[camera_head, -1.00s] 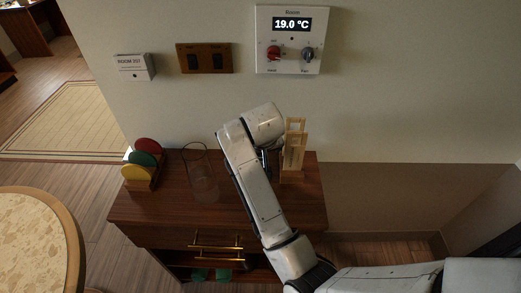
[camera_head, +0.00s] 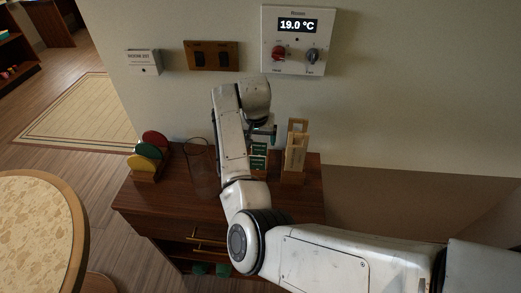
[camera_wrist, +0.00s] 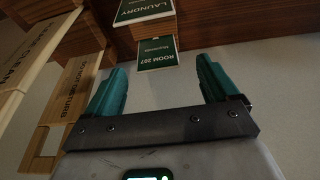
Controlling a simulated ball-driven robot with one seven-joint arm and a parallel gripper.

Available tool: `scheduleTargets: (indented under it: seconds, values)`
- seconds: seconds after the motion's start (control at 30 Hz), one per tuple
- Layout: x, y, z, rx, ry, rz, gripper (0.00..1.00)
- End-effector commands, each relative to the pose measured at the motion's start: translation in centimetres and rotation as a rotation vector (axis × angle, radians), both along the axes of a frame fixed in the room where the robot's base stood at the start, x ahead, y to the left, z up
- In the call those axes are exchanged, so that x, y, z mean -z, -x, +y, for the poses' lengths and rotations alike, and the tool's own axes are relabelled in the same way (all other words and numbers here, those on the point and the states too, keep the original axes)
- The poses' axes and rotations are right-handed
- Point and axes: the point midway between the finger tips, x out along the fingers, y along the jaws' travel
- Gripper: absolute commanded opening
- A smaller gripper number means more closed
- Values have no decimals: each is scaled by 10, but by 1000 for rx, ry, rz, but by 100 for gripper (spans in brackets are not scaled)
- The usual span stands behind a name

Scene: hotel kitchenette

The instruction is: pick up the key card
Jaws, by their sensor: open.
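A green key card (camera_wrist: 155,52) marked ROOM 207 shows in the wrist view, just beyond and between my fingertips. My gripper (camera_wrist: 162,70) is open, with teal fingers apart on either side of the card's line and nothing visible between them. A second green card (camera_wrist: 143,11), marked LAUNDRY, is beyond it at the top. In the head view my gripper (camera_head: 264,133) is above two green cards on the cabinet, the upper (camera_head: 259,148) and the lower (camera_head: 258,163); their labels are too small to read there. My arm hides part of that area.
Wooden door hangers in a holder (camera_head: 295,152) stand close right of the cards, and at left in the wrist view (camera_wrist: 68,105). A clear glass vessel (camera_head: 200,165) and coloured discs (camera_head: 150,150) stand left on the cabinet (camera_head: 150,205). The wall (camera_head: 400,110) is close behind.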

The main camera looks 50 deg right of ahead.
Motion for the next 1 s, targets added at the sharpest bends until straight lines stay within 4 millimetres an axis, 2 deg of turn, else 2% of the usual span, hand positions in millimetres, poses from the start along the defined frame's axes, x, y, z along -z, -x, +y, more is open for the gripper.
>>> scheduleTargets:
  seconds: [0.17, 0.5, 0.8, 1.0]
  values:
    - [10, -1, -2, -1, -1, 1, 87]
    - [51, -6, -14, -2, 0, 2, 87]
    - [56, -7, -15, -2, 1, -1, 87]
    - [56, -7, -15, -2, 1, -1, 70]
